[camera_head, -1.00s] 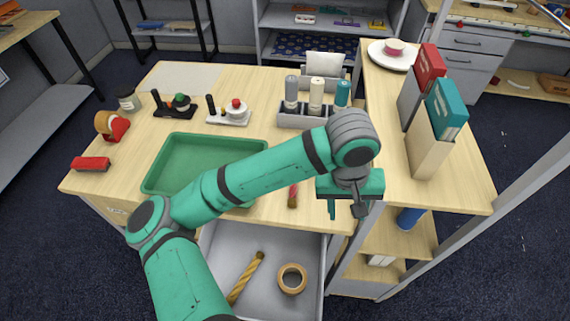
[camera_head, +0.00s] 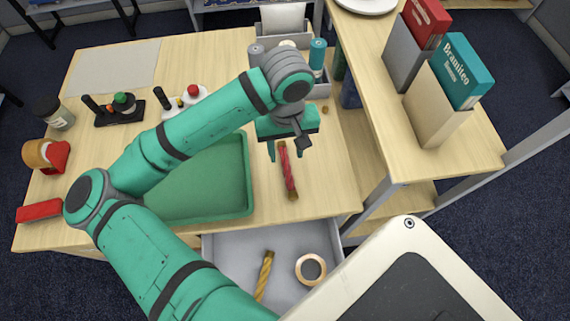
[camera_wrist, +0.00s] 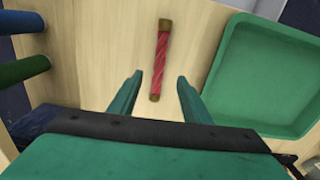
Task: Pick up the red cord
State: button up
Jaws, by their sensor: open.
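The red cord (camera_head: 287,170) is a short twisted red bundle with brownish ends, lying on the wooden table to the right of the green tray. It also shows whole in the wrist view (camera_wrist: 160,62), just beyond my fingertips. My gripper (camera_head: 285,155) is above the cord's far part in the head view. In the wrist view my gripper (camera_wrist: 158,82) has its two fingers apart, with the cord's near end lined up between them. Nothing is held. The height of the fingers above the table is hard to tell.
The green tray (camera_head: 247,208) lies left of the cord. An open drawer (camera_head: 225,262) below the front edge holds a yellow twisted cord (camera_head: 265,272) and a tape roll (camera_head: 311,269). Folders (camera_head: 458,75) stand on the raised shelf at right. Bottles (camera_head: 317,58) stand behind.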

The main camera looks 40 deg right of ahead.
aim_at(287, 167)
jog(key=shift+s+f, duration=0.2)
jog(key=shift+f, duration=3.25)
grip_shut()
